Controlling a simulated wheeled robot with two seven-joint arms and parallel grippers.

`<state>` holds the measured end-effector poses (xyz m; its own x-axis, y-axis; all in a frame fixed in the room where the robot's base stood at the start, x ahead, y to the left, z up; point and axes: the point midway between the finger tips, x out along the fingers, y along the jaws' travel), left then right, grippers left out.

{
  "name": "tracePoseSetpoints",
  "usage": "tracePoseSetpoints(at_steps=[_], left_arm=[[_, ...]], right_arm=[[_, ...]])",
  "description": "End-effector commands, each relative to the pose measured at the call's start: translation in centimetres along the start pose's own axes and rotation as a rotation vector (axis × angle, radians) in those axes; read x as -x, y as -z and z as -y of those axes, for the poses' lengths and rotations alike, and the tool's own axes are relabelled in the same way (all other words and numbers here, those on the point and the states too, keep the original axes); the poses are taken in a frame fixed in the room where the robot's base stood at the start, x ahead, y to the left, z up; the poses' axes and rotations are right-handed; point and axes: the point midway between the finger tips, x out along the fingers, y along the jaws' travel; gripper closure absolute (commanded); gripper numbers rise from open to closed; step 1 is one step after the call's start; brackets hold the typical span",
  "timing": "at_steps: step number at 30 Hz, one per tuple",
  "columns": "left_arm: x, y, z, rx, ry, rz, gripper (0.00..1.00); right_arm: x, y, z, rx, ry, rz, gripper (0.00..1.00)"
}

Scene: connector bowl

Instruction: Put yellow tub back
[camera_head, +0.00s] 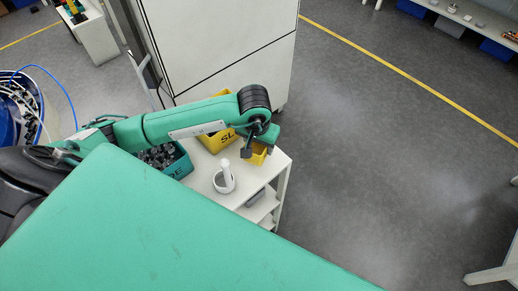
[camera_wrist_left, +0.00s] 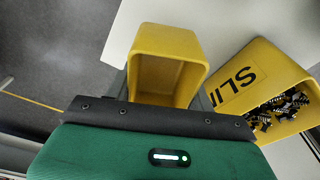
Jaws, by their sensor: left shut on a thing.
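A small yellow tub (camera_head: 258,155) is at the far right end of the white cart top, beneath my left gripper (camera_head: 259,149). In the left wrist view the yellow tub (camera_wrist_left: 165,62) shows its open mouth and looks empty. My left gripper is shut on the tub, with dark finger parts at both sides of it. I cannot tell whether the tub touches the cart top. My right gripper is not in view.
A larger yellow bin (camera_head: 213,143) marked "SLI" holds dark parts, close beside the tub. A teal bin (camera_head: 178,168) of dark parts and a white upright holder (camera_head: 225,181) share the cart (camera_head: 262,186). A tall white cabinet (camera_head: 225,45) stands behind. Floor to the right is clear.

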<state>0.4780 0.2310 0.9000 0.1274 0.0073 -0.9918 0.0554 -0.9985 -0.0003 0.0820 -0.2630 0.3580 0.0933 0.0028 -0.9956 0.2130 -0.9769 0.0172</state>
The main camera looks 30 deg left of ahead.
Motion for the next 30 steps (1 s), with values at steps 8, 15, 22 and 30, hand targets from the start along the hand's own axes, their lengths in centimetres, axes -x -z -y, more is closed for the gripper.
tracePoseSetpoints(at_steps=[8,15,22,30], left_arm=[[-2.5,-0.4,-0.1,0.001,-0.002,0.002,0.7],[-4.1,-0.5,0.0,0.0,-0.001,-0.002,0.7],[-4.5,-0.5,0.0,-0.001,0.0,-0.003,0.7],[-4.3,-0.6,0.0,-0.001,0.0,-0.002,0.24]], right_arm=[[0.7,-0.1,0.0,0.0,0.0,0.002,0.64],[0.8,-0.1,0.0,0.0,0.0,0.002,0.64],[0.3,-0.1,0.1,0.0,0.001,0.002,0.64],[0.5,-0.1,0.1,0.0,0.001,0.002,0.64]])
